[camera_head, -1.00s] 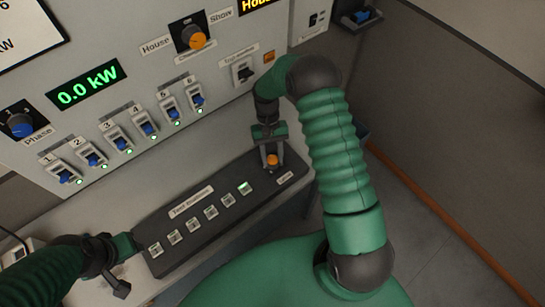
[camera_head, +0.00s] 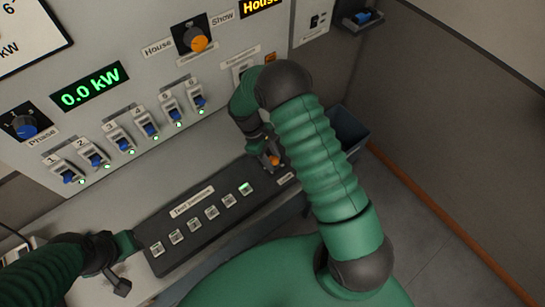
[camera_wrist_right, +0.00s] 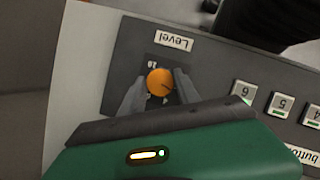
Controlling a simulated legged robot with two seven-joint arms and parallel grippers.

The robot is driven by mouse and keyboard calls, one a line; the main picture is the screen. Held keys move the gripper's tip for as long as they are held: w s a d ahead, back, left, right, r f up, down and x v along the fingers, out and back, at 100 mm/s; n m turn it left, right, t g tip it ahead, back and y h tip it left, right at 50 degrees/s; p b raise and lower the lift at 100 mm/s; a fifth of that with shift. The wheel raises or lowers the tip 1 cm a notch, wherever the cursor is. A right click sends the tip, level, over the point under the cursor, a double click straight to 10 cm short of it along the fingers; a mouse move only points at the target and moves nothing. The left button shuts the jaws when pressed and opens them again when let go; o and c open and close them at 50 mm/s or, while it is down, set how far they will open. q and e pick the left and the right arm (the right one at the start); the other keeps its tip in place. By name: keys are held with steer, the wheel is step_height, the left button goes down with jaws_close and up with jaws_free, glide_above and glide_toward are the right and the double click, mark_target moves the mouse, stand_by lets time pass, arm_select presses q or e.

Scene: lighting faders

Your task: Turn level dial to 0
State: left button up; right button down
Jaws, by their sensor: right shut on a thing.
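The level dial is an orange round knob (camera_wrist_right: 160,82) on the dark button panel (camera_head: 160,262), beside a white "Level" label (camera_wrist_right: 174,41). A dark mark shows on its face, pointing toward the lower right in the right wrist view; the small scale figures around it are partly hidden. In the head view the knob (camera_head: 275,161) is at the panel's right end. My right gripper (camera_wrist_right: 157,86) is shut on the knob, one finger on each side. My left gripper (camera_head: 112,268) is at the panel's left end; its fingers are too unclear to read.
Several square buttons (camera_head: 211,212) line the panel left of the dial.

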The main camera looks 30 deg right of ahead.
steer(key=n, duration=0.2)
steer(key=n+t+h, duration=0.1)
steer(key=shift+w+a+r+n+p, duration=0.1)
steer(key=shift+w+a+n+p, duration=0.1)
steer(key=shift+n+p, duration=0.2)
steer(key=n, duration=0.1)
steer(key=n+t, duration=0.1)
steer(key=n, duration=0.1)
steer(key=shift+s+n+h, duration=0.2)
steer(key=shift+n+h, duration=0.1)
steer(key=shift+s+a+f+n+t, duration=0.1)
steer(key=shift+n+t, duration=0.45)
steer(key=shift+n, duration=0.7)
steer(key=shift+s+f+n+t, duration=0.1)
steer(key=shift+n+t, duration=0.45)
steer(key=shift+n, duration=0.7)
steer(key=c, duration=1.3)
jaws_free()
steer(key=shift+c, duration=0.2)
steer(key=o, duration=0.5)
steer(key=shift+f, duration=0.1)
steer(key=shift+c, duration=0.2)
steer(key=shift+w, duration=0.1)
